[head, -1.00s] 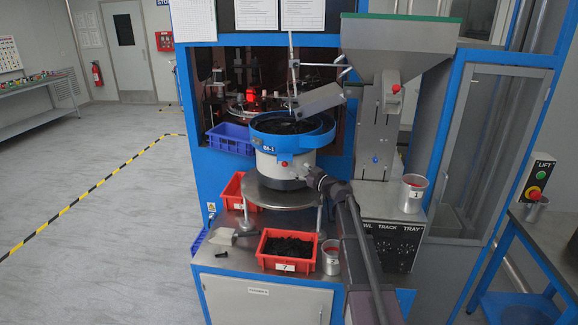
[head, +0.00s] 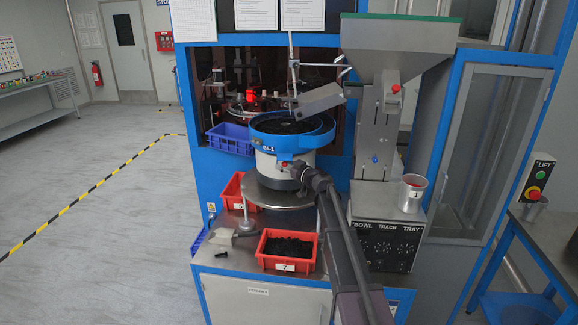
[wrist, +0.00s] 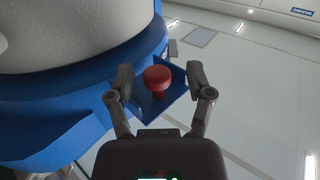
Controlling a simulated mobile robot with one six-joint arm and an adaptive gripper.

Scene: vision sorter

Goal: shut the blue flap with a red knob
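In the wrist view the red knob (wrist: 158,76) stands on a short stem in front of the blue flap (wrist: 176,86). The flap sticks out at an angle beside the blue rim of a large white and blue round body. My gripper (wrist: 161,80) is open, with one finger on each side of the knob and visible gaps between. In the head view my gripper (head: 299,172) is at the front of the feeder bowl (head: 292,130), against its white lower body. The flap cannot be made out clearly in the head view.
A metal cup (head: 412,194) sits on the control box (head: 383,243) at right. A steel plate (head: 280,197) lies under the bowl. Floor at left is clear.

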